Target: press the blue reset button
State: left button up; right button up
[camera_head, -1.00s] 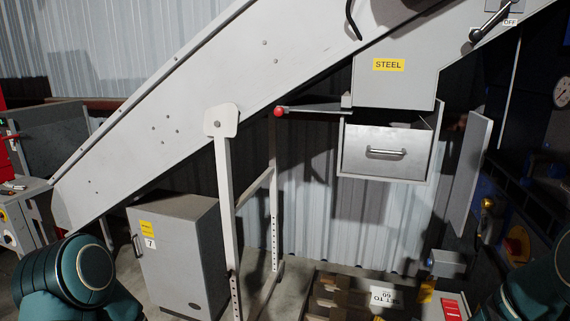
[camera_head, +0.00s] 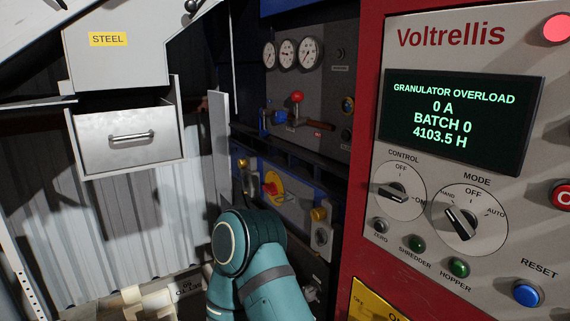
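The blue reset button (camera_head: 527,293) sits at the lower right of the light grey control panel (camera_head: 400,150), below and left of the word RESET. It is a round blue cap in a metal ring, and nothing covers it. The panel's dark screen (camera_head: 459,120) reads GRANULATOR OVERLOAD, 0 A, BATCH 0, 4103.5 H. A teal arm of mine (camera_head: 262,265) rises at the bottom middle, left of the panel and apart from the button. Neither of my grippers shows in this view.
A red emergency button (camera_head: 562,196) and a lit red lamp (camera_head: 557,28) are at the panel's right edge. Two selector knobs (camera_head: 461,222) and green buttons (camera_head: 459,268) lie left of the blue button. A yellow plate (camera_head: 372,302) is below. The STEEL drawer (camera_head: 130,138) stands left.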

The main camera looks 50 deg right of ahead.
aim_at(525, 294)
jog(key=k+j+z, duration=0.15)
jog(key=z, duration=0.3)
jog(key=k+j+z, duration=0.15)
jog(key=z, duration=0.3)
jog(key=k+z, duration=0.3)
jog(key=z, duration=0.15)
jog(key=k+z, duration=0.2)
jog(key=z, duration=0.25)
jog(key=i+z, duration=0.1)
jog(key=z, duration=0.2)
jog(key=i+z, duration=0.15)
jog(key=z, duration=0.2)
jog(key=k+j, duration=0.05)
